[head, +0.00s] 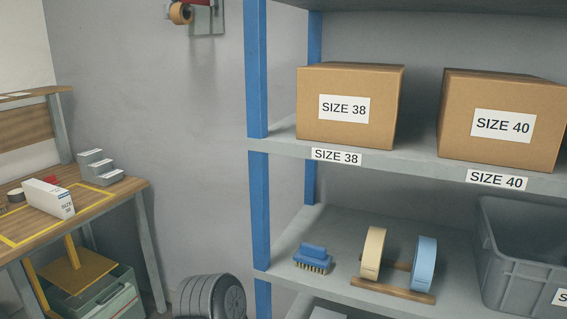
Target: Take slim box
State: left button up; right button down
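A slim white box (48,197) marked SIZE 38 stands on the wooden workbench (127,190) at the left. It is inside or at the edge of a yellow outline; I cannot tell exactly. Neither of my grippers is in view.
A blue-posted shelf (258,200) at the right holds cardboard boxes SIZE 38 (345,130) and SIZE 40 (500,145), a blue brush (313,257) and a grey crate (510,270). A dark ribbed object (208,297) is below.

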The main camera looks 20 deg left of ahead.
aim_at(56, 201)
jog(key=u, duration=2.2)
jog(key=i+z, duration=0.1)
jog(key=i, duration=0.45)
jog(key=i+j, duration=0.15)
jog(key=i, duration=0.35)
jog(key=i+z, duration=0.15)
jog(key=i, duration=0.4)
jog(key=i+j+z, duration=0.2)
jog(key=i+z, duration=0.2)
jog(key=i+j+z, duration=0.35)
jog(key=i+l, duration=0.05)
